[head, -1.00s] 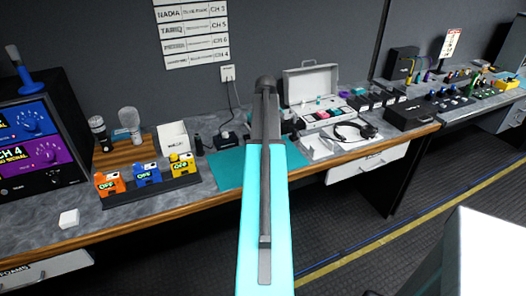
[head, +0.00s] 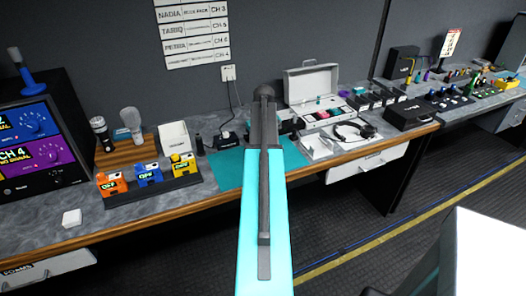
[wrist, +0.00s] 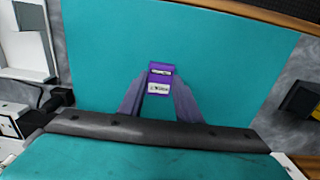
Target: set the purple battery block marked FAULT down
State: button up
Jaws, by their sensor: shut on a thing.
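In the wrist view my gripper (wrist: 158,86) is shut on a small purple battery block (wrist: 160,68). The block has a pale label whose text is too small to read. It shows over the teal mat (wrist: 235,55); whether it touches the mat I cannot tell. In the head view my own arm hides the gripper and block. There the teal mat (head: 228,172) lies on the grey bench, partly behind my arm.
Left of the mat is a rack with an orange block (head: 111,184), a blue block (head: 149,175) and a yellow block (head: 184,164). To the right are a headset (head: 355,132) and an open case (head: 312,83). The mat's visible surface around the block looks clear.

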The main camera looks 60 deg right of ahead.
jog(key=shift+f, duration=0.15)
jog(key=o, duration=0.9)
jog(key=shift+r+b, duration=1.05)
jog(key=shift+r, duration=5.15)
